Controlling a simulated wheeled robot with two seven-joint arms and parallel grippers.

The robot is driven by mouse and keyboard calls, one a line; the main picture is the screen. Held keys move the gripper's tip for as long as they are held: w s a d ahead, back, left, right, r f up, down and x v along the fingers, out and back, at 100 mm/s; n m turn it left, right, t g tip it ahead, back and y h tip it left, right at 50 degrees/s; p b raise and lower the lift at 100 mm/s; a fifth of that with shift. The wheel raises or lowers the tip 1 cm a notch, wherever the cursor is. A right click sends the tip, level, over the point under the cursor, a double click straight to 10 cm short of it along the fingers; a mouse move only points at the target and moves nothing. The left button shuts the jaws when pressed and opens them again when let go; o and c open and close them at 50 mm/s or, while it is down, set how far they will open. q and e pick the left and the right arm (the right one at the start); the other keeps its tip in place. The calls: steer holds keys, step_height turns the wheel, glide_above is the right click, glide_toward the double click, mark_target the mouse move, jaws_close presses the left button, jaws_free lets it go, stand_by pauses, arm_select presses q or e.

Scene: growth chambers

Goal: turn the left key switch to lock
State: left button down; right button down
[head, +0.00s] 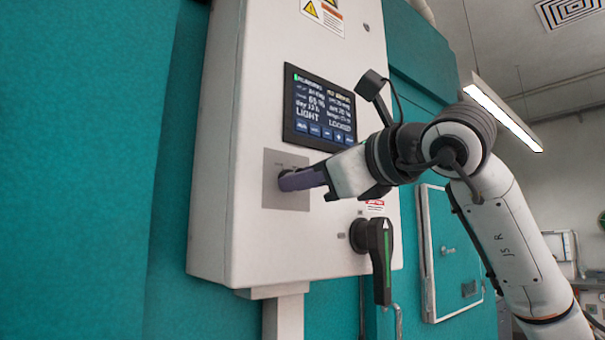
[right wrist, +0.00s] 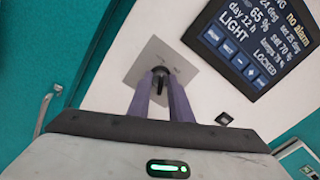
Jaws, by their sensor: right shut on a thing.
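The key switch sits on a square grey plate (head: 271,197) on the white control box, below and left of the screen. In the head view my right gripper (head: 284,184) reaches in from the right and its fingers cover most of the switch. In the right wrist view the dark key (right wrist: 160,73) stands between the purple fingertips (right wrist: 161,82), which are shut on it. The screen (head: 319,109) reads "LIGHT" and "LOCKED"; it also shows in the right wrist view (right wrist: 250,38). My left gripper is not in view.
A black rotary handle (head: 378,255) with a green stripe hangs below my right gripper on the same white box (head: 240,235). A small white-framed panel (head: 450,255) is on the teal wall to the right. Teal chamber wall (head: 90,170) fills the left side.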

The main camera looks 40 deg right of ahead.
stand_by(0.4)
steer(key=c, duration=1.9)
jaws_free()
steer(key=shift+c, duration=0.2)
steer(key=shift+s, duration=0.15)
steer(key=s+b, duration=0.1)
steer(key=s, duration=0.9)
steer(key=shift+d+b, duration=0.35)
steer(key=shift+d, duration=0.05)
